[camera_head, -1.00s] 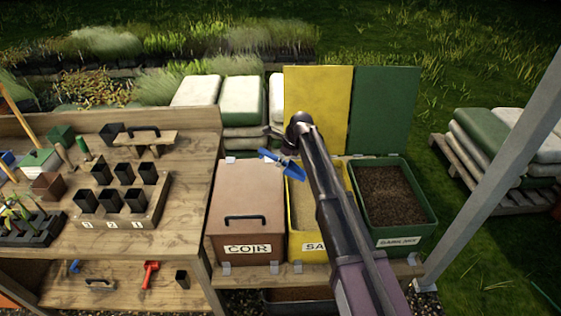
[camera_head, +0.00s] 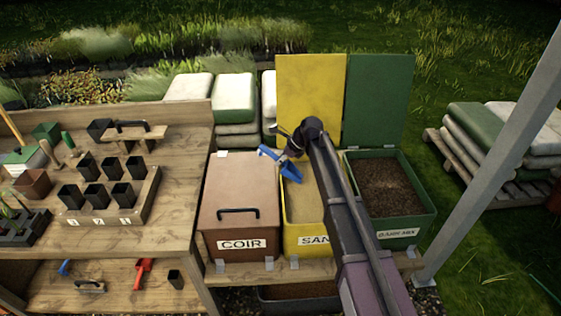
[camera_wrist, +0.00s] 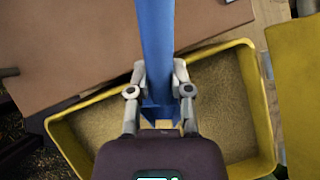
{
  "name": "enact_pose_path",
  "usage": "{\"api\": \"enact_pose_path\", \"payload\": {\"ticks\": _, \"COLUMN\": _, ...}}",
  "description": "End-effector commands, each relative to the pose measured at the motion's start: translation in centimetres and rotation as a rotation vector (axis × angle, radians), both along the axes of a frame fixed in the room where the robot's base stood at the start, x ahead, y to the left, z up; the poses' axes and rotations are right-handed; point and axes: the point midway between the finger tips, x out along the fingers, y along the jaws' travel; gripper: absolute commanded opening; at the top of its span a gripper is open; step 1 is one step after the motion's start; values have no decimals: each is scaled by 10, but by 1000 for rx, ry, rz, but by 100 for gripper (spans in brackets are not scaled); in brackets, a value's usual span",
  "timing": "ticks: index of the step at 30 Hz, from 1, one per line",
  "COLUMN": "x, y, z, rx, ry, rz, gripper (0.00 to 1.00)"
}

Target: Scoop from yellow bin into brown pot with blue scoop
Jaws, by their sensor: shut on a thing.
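The yellow bin (camera_head: 303,240), labelled as sand, stands open with its yellow lid (camera_head: 310,100) raised; pale sand lies inside. My gripper (camera_wrist: 160,98) is shut on the blue scoop (camera_wrist: 155,40), and the scoop also shows in the head view (camera_head: 284,172). The scoop is held over the yellow bin, whose rim shows in the wrist view (camera_wrist: 62,150). Whether the scoop holds sand cannot be told. A brown pot (camera_head: 33,184) stands on the wooden bench at the left. My arm hides part of the bin's right side.
The closed coir bin (camera_head: 240,190) is left of the yellow bin, and an open green bin (camera_head: 432,205) is right of it. Several black pots in a wooden rack (camera_head: 148,200) stand on the bench (camera_head: 175,225). A grey post (camera_head: 490,150) rises at the right.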

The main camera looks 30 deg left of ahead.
Motion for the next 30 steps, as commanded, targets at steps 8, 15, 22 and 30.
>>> {"api": "enact_pose_path", "payload": {"ticks": 8, "x": 1, "y": -6, "z": -11, "rx": 50, "ry": 10, "rz": -1, "gripper": 0}}
{"api": "enact_pose_path", "payload": {"ticks": 15, "x": 2, "y": -11, "z": -18, "rx": 94, "ry": 18, "rz": -1, "gripper": 0}}
{"api": "enact_pose_path", "payload": {"ticks": 22, "x": 4, "y": -18, "z": -23, "rx": 106, "ry": 21, "rz": -1, "gripper": 0}}
{"api": "enact_pose_path", "payload": {"ticks": 30, "x": 5, "y": -28, "z": -32, "rx": 98, "ry": 20, "rz": 1, "gripper": 0}}
